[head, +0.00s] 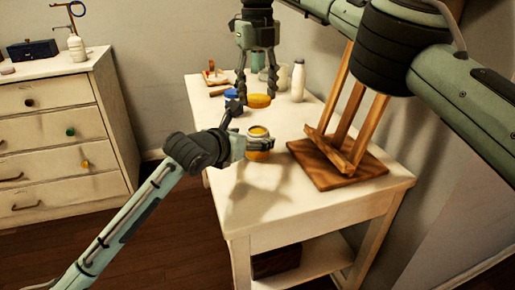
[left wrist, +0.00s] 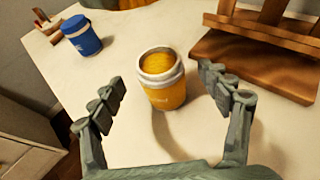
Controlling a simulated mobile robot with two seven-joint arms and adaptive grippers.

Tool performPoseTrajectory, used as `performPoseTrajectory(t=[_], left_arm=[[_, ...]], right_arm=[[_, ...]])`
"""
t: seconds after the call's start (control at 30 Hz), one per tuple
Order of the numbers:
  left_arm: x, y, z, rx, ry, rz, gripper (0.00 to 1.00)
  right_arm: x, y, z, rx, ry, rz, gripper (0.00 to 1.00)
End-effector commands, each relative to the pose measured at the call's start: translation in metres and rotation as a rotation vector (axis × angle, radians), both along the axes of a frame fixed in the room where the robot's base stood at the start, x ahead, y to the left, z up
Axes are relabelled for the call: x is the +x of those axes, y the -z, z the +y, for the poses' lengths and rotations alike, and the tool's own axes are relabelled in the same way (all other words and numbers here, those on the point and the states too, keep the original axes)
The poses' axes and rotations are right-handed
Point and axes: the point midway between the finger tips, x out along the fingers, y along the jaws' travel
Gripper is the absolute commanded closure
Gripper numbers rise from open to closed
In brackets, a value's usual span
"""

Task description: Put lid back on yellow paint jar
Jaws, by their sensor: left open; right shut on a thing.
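The yellow paint jar (head: 259,155) stands upright on the white table, with its top open. In the left wrist view the yellow jar (left wrist: 165,92) has a pale rim and yellow paint inside. My left gripper (head: 258,143) is open, with its fingers on either side of the jar; gaps show between them and the jar. My right gripper (head: 257,88) points down above the table, behind the jar, shut on the round yellow lid (head: 259,101) between its fingertips. The lid is apart from the jar.
A blue jar (left wrist: 83,36) stands left of and behind the yellow jar. A white bottle (head: 298,80) stands farther back. A wooden easel (head: 335,165) stands close on the right. The table's front part (head: 300,205) is clear. A white drawer unit (head: 65,140) is at left.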

Motion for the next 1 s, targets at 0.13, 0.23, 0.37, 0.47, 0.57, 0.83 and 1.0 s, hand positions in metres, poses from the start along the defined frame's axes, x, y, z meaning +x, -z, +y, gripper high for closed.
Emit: performPoseTrajectory(t=[0.13, 0.23, 0.37, 0.47, 0.57, 0.83, 1.0], left_arm=[[0.019, 0.008, -0.010, -0.002, 0.000, 0.001, 0.23], [0.027, 0.012, -0.014, -0.002, 0.001, 0.000, 0.23], [0.031, 0.015, -0.016, 0.000, 0.000, 0.000, 0.23], [0.032, 0.015, -0.017, 0.001, 0.000, 0.000, 0.23], [0.032, 0.015, -0.017, 0.000, 0.000, -0.001, 0.23], [0.032, 0.015, -0.017, 0.001, 0.000, 0.000, 0.44], [0.032, 0.015, -0.017, 0.001, 0.000, 0.000, 0.65]], right_arm=[[0.000, 0.000, 0.000, 0.000, 0.000, 0.000, 0.60], [0.000, 0.000, 0.000, 0.000, 0.000, 0.000, 0.60], [0.000, 0.000, 0.000, 0.000, 0.000, 0.000, 0.60], [0.000, 0.000, 0.000, 0.000, 0.000, 0.000, 0.60], [0.000, 0.000, 0.000, 0.000, 0.000, 0.000, 0.60], [0.000, 0.000, 0.000, 0.000, 0.000, 0.000, 0.60], [0.000, 0.000, 0.000, 0.000, 0.000, 0.000, 0.60]])
